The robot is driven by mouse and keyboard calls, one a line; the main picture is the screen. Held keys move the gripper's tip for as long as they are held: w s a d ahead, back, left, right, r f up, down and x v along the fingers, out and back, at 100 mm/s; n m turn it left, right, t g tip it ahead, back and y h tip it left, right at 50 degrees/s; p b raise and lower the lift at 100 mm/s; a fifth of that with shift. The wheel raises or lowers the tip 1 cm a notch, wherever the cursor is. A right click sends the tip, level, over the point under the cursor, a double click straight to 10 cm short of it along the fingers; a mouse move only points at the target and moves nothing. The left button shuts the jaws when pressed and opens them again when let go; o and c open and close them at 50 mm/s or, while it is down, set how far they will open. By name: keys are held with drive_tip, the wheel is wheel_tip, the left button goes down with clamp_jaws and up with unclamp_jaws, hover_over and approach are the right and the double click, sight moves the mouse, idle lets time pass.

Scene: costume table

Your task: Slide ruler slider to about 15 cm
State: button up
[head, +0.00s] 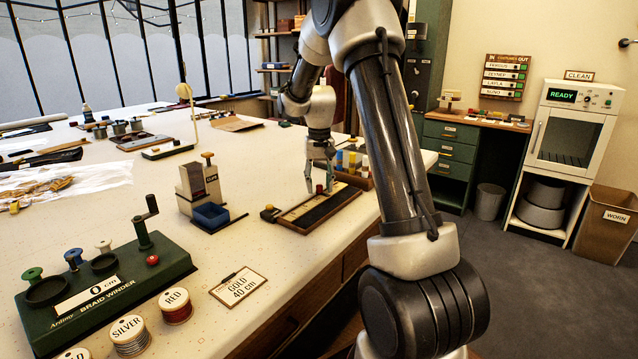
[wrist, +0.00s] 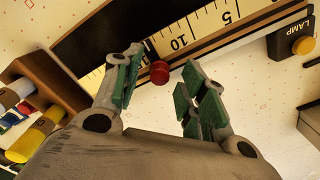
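The ruler (head: 300,217) is a long dark wooden board with a pale scale, lying on the table's near right part. In the wrist view its scale (wrist: 205,28) shows the numbers 5 and 10. The slider's red knob (wrist: 160,72) sits just past the 10, on the side away from the 5. The exact reading cannot be told. My gripper (head: 320,184) is low over the ruler, pointing down. In the wrist view its fingers (wrist: 158,84) are apart, one on each side of the red knob, with visible gaps.
A lamp switch box (wrist: 291,42) with a yellow button is by the ruler's low end. A wooden rack (wrist: 52,88) with coloured rolls stands close beside my gripper at the other end. The braid winder (head: 105,285), spools and an order card (head: 238,287) lie nearer.

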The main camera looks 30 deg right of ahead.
wheel_tip(320, 180, up, 12)
idle(0.6)
idle(0.4)
drive_tip(key=s+a+r+n+t, duration=0.1)
drive_tip(key=s+a, duration=0.3)
drive_tip(key=s, duration=1.2)
drive_tip(key=s+a+r+n+t, duration=0.1)
drive_tip(key=s+a+n+t, duration=0.2)
drive_tip(key=s, duration=1.3)
drive_tip(key=shift+a+n, duration=0.3)
drive_tip(key=shift+a, duration=0.95)
drive_tip(key=shift+s, duration=0.1)
